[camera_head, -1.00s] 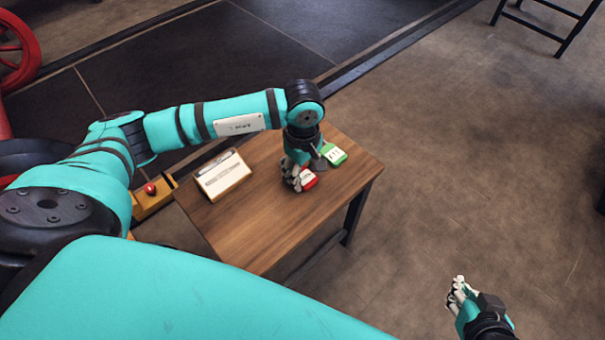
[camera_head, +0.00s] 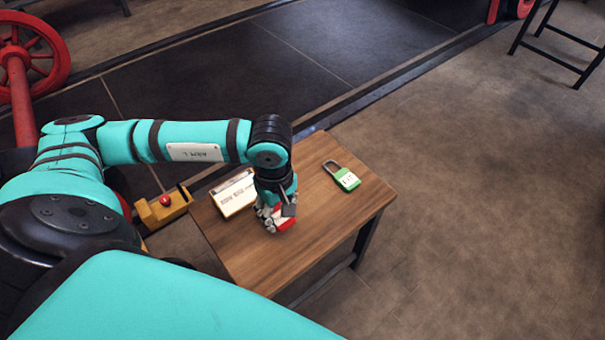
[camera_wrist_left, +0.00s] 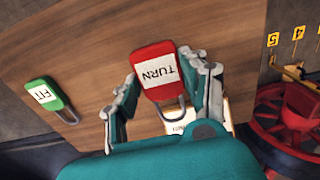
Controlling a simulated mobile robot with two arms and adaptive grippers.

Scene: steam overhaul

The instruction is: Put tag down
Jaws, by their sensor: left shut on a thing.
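The red tag (camera_wrist_left: 155,68) is padlock-shaped with a white label reading "TURN" and a grey shackle. In the left wrist view it sits between the two fingers of my left gripper (camera_wrist_left: 163,95), which is shut on it. In the head view my left gripper (camera_head: 272,216) points down over the wooden table, and only part of the red tag (camera_head: 286,225) shows beside the fingers. I cannot tell whether the tag touches the tabletop. My right gripper is not in view.
The wooden table (camera_head: 320,215) carries a green padlock-shaped tag (camera_head: 346,180), marked "FIT" in the wrist view (camera_wrist_left: 43,95), and a white-faced board (camera_head: 234,193) partly behind my gripper. A yellow box with a red button (camera_head: 163,208) stands left of the table. The table's right front is clear.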

